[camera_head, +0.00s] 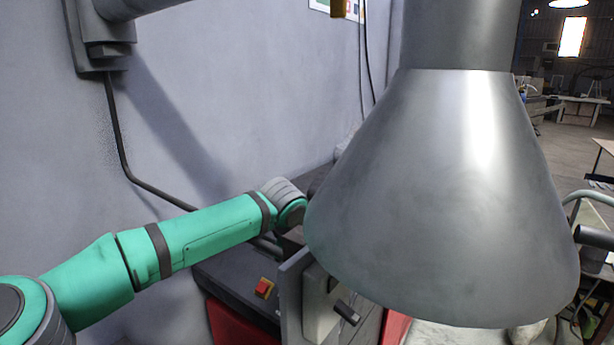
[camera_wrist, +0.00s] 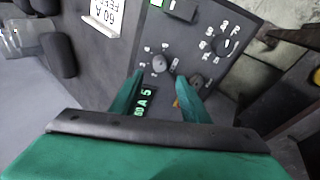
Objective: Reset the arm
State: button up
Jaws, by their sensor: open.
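My green arm (camera_head: 200,240) reaches from the lower left toward the machine in the head view, and its far end is hidden behind a large grey metal hood. In the wrist view my gripper (camera_wrist: 155,92) shows two green fingers that stand apart, with nothing visible between them but a dark control panel behind. The fingers point at this panel (camera_wrist: 192,50), which has knobs and white markings. I cannot tell whether the fingertips touch the panel.
The grey hood (camera_head: 450,190) fills the middle right of the head view. Below it stands a dark machine top with a red-and-yellow button (camera_head: 264,288). A pale wall (camera_head: 230,90) runs close along the left. Open workshop floor lies at the far right.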

jog(key=x, duration=0.8)
jog(key=shift+w+f, duration=0.25)
jog(key=shift+f, duration=0.05)
jog(key=shift+r+n+g, duration=0.2)
jog(key=shift+n+g, duration=0.1)
jog(key=shift+n, duration=2)
jog(key=n+g, duration=0.1)
jog(key=n, duration=0.1)
jog(key=n+h, duration=0.1)
jog(key=n, duration=0.2)
jog(key=shift+a+g, duration=0.1)
jog(key=shift+g, duration=0.3)
jog(key=n, duration=0.4)
jog(key=shift+w+a+n+g+h, duration=0.1)
jog(key=shift+n+g+h, duration=0.2)
jog(key=shift+h, duration=0.1)
jog(key=n, duration=0.2)
jog(key=shift+a+n+h, duration=0.1)
jog(key=shift+n+h, duration=0.6)
jog(key=shift+n, duration=0.8)
